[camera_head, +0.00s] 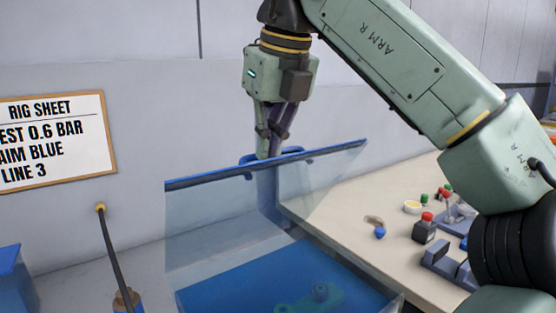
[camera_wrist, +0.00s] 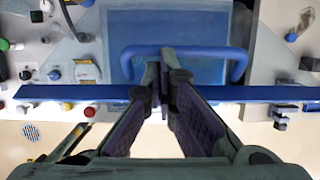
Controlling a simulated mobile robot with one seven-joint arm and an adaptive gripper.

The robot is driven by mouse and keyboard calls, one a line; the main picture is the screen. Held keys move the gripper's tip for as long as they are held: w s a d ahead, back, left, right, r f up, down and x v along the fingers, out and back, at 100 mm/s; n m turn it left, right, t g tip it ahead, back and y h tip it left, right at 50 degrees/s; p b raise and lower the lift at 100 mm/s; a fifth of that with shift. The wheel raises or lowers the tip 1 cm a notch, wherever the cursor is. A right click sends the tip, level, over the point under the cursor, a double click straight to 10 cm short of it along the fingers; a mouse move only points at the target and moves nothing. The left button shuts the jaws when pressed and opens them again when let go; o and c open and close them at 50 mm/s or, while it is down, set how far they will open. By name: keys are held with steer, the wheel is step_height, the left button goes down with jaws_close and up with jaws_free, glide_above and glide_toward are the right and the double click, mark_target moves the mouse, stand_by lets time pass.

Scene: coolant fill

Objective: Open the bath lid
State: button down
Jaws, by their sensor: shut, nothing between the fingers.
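The bath lid (camera_head: 215,225) is a clear panel with a blue top edge. It stands raised and steep over the bath (camera_head: 230,285), which shows blue inside with a green part in it. The blue lid handle (camera_head: 250,157) is on the far side of the top edge; in the wrist view the handle (camera_wrist: 205,50) is a wide loop beyond the blue edge strip (camera_wrist: 80,92). My gripper (camera_head: 265,152) points down at the handle. Its fingers are shut with nothing between them. In the wrist view the fingertips (camera_wrist: 165,60) overlap the handle bar; whether they touch it I cannot tell.
A rig sheet (camera_head: 55,140) hangs on the left wall. A dark hose (camera_head: 110,245) and a blue container (camera_head: 12,280) stand at the left.

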steer(key=shift+w+a, duration=0.2)
steer(key=shift+w, duration=0.05)
steer(key=shift+d, duration=0.1)
stand_by(0.6)
